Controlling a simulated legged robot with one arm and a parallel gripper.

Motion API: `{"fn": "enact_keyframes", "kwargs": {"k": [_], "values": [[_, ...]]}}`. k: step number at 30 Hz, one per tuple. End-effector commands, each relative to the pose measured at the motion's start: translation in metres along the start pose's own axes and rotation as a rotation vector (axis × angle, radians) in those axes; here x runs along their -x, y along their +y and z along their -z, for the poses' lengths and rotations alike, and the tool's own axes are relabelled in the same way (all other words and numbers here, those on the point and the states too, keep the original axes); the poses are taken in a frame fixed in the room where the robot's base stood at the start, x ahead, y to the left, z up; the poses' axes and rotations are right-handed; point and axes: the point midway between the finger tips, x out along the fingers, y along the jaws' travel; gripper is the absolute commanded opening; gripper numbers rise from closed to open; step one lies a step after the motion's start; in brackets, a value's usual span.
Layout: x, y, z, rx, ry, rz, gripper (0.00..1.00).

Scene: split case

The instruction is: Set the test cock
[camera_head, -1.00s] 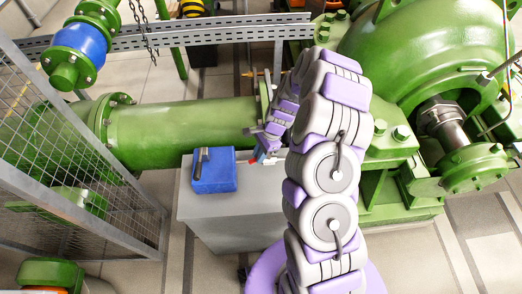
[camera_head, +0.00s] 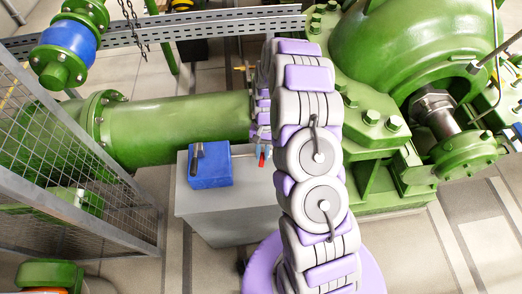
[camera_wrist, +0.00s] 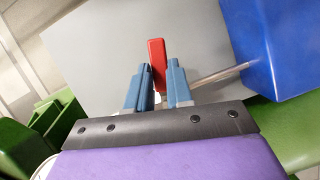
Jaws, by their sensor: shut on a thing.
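A red lever (camera_wrist: 157,62), which looks like the test cock's handle, stands between the two blue fingers of my gripper (camera_wrist: 158,88) in the wrist view. My gripper is shut on it. In the head view the red lever (camera_head: 262,160) shows just below my gripper (camera_head: 262,150), at the right of a blue block (camera_head: 212,172). A thin metal pipe (camera_wrist: 222,73) runs from the blue block (camera_wrist: 275,45) toward the lever. The cock's body is mostly hidden by the fingers.
The blue block sits on a grey plinth (camera_head: 225,218) and has a dark-handled lever (camera_head: 196,160) on its left. A large green pipe (camera_head: 170,128) lies behind, a mesh fence (camera_head: 60,160) stands at left, and a green pump (camera_head: 400,60) is at right.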

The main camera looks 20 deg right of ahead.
Motion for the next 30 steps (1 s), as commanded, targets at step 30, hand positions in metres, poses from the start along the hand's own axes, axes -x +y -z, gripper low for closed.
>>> {"fn": "enact_keyframes", "kwargs": {"k": [30], "values": [[-0.004, 0.016, -0.001, 0.243, -0.017, -0.099, 0.0]]}}
